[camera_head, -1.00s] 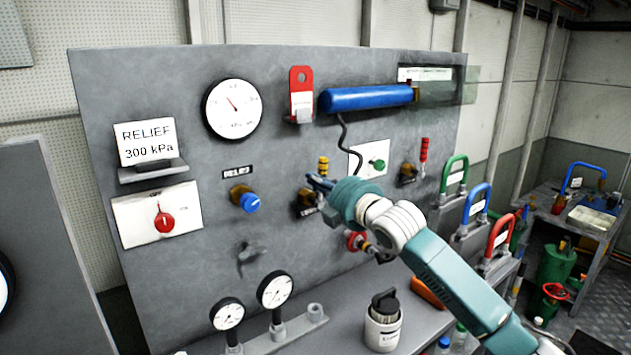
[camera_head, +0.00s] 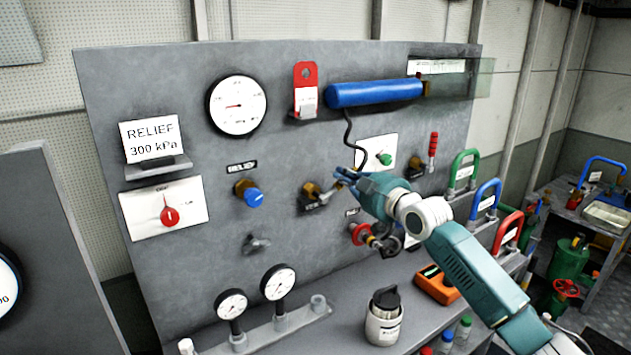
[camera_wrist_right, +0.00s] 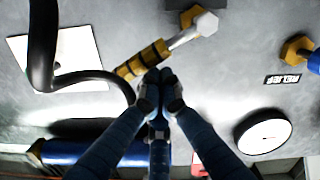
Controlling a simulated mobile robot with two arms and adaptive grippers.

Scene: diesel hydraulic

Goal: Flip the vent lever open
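The vent lever has a brass hub (camera_head: 312,190) on the grey panel, left of my right gripper in the head view. In the right wrist view its silver shaft and yellow-and-black striped grip (camera_wrist_right: 143,61) run from a hex nut (camera_wrist_right: 205,22). The lever slants up to the right in the head view, its outer part largely hidden by my gripper. My right gripper (camera_head: 343,178) is at the grip. In the wrist view its fingertips (camera_wrist_right: 158,82) are together against the grip's side, not visibly around it. My left gripper is not in view.
A blue cylinder (camera_head: 375,93) with a black hose (camera_head: 348,130) hangs above my right gripper. A red-handled valve (camera_head: 360,233) sits just below. A pressure gauge (camera_head: 237,104) and blue relief knob (camera_head: 252,197) are left. A white jar (camera_head: 384,318) stands on the bench.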

